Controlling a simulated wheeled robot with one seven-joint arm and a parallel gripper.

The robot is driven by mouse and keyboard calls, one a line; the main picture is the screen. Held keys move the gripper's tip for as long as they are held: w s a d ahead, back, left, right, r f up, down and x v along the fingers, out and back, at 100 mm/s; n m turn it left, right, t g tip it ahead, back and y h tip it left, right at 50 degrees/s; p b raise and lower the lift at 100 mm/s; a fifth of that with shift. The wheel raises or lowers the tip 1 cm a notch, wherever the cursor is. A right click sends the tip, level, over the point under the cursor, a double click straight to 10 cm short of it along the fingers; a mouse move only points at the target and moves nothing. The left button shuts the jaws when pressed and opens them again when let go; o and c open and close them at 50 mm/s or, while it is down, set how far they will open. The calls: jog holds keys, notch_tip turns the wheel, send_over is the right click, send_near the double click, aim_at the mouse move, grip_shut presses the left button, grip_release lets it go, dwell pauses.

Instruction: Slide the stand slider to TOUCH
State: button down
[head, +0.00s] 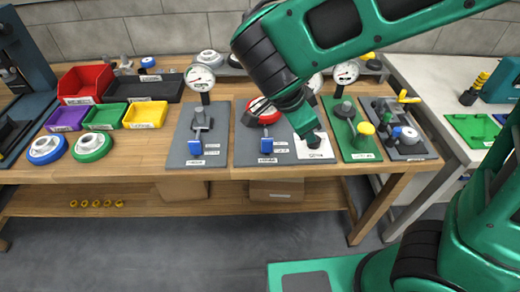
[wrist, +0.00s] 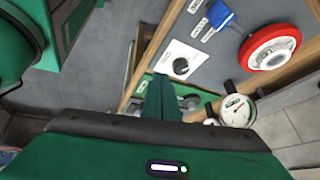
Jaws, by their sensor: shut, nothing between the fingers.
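A blue slider-like piece (head: 195,147) sits near the front of the left grey plate (head: 183,130), below a dial gauge (head: 200,77) on a stand. A similar blue piece (head: 267,145) is on the middle grey plate; it also shows in the wrist view (wrist: 220,14). Small labels lie beside both, too small to read, so I cannot tell which piece is the stand slider or where TOUCH is. My gripper (head: 309,127) is shut and empty, over the right part of the middle plate, close to a black knob (wrist: 181,66) on a white panel. I cannot tell whether it touches. Its fingers show in the wrist view (wrist: 160,98).
A red-and-white wheel (wrist: 270,47) stands behind the middle blue piece. Right of my gripper is a green plate (head: 361,156) with a gauge and yellow knob. Coloured bins and two ring-shaped pieces are at the left. Bare wood shows left of the left plate.

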aim_at(263, 138)
jog(key=s+a+f+m+t, duration=0.2)
jog(key=s+a+t, duration=0.15)
jog(key=a, duration=1.05)
jog(key=shift+g, duration=0.35)
jog(key=x, duration=0.9)
jog(key=shift+s+f, duration=0.25)
jog(key=shift+f, duration=0.2)
jog(key=shift+w, duration=2)
jog(key=shift+r, duration=0.1)
jog(key=w, duration=0.3)
jog(key=shift+w+d, duration=0.1)
jog(key=shift+w, duration=0.1)
jog(key=shift+w+r, duration=0.1)
jog(key=shift+w, duration=0.15)
